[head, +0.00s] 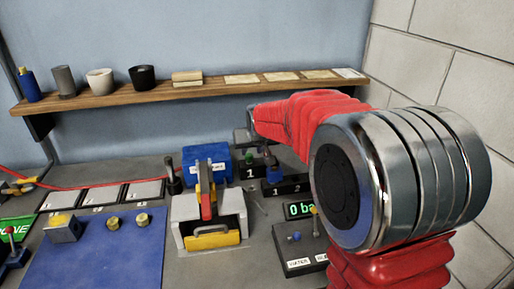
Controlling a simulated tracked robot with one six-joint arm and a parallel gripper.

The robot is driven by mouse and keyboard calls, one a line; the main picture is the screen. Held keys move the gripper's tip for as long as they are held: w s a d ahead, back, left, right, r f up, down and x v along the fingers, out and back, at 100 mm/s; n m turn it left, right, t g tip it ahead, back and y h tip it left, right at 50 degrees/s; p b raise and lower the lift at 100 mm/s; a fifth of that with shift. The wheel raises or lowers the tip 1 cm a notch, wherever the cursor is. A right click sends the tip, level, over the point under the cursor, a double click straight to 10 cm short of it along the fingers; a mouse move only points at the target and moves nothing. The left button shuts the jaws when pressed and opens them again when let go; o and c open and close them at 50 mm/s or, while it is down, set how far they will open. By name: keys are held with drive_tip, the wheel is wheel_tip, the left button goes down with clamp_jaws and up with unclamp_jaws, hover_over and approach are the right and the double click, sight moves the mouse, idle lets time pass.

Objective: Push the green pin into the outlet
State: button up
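A small green piece (250,158), which may be the green pin, shows just above the black block marked 1 (250,173). It is small and partly hidden, so I cannot tell how it sits or whether it is in an outlet. A blue piece with a dark top (273,173) stands beside it, by the block marked 2 (290,188). My red arm reaches in from the right. Its grey end, with my gripper (244,134), is above and slightly left of the green piece. The fingers are too small and dark to read.
A grey device with a red lever (206,198) and a blue box (207,163) stand left of the numbered blocks. A control box with a green display (302,210) is in front of them. A wooden shelf (200,92) holding cups runs behind. A blue mat (98,255) lies left.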

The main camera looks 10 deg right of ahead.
sight(249, 156)
drive_tip(key=shift+x, duration=3.85)
drive_tip(key=c, duration=0.6)
drive_tip(key=shift+c, duration=0.6)
drive_tip(key=shift+r, duration=0.85)
wheel_tip(249, 156, up, 6)
drive_tip(key=shift+r, duration=0.2)
